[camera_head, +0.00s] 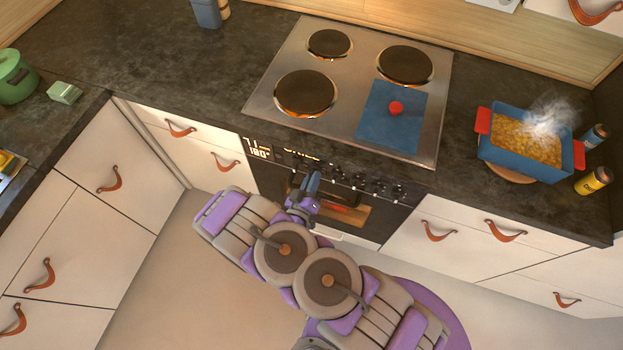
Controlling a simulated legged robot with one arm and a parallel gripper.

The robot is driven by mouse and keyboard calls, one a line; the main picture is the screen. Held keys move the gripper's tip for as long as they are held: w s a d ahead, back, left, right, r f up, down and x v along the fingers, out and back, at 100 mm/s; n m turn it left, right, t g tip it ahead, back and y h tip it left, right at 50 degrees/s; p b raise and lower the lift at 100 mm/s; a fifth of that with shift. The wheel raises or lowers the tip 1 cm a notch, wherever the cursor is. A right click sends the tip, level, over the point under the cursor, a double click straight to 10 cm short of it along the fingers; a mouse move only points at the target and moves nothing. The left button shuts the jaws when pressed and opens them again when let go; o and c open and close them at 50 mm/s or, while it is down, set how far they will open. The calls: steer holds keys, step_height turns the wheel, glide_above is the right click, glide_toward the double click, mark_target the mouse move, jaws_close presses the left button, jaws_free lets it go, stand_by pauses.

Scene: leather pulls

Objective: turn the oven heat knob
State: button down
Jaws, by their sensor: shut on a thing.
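The oven (262,178) is set under the stovetop, with a dark control panel along its top edge. A lit display (257,148) at the panel's left end shows 180. Several small knobs (378,188) sit in a row on the panel's right part. My gripper (313,179) reaches up to the panel, just left of these visible knobs. It is shut on a knob there, which its fingers hide. Which marking this knob carries cannot be read.
The stovetop (270,92) has several burners, some glowing, and a blue lid (375,135) with a red handle on its front right. A steaming blue dish (498,155) stands on the right counter. Drawers with leather pulls (437,230) flank the oven. The floor (190,290) is clear at left.

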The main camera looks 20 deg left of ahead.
steer(key=shift+m+p, duration=0.3)
steer(key=shift+p, duration=0.3)
steer(key=shift+r+m+p, duration=0.15)
steer(key=shift+m+p, duration=0.55)
steer(key=shift+p, duration=0.1)
steer(key=m+p, duration=0.3)
steer(key=shift+a, duration=0.1)
steer(key=shift+f+m+p, duration=0.2)
steer(key=shift+m+p, duration=0.3)
steer(key=shift+p, duration=0.25)
steer(key=c, duration=1.1)
jaws_free()
steer(key=shift+a, duration=0.1)
steer(key=shift+c, duration=0.2)
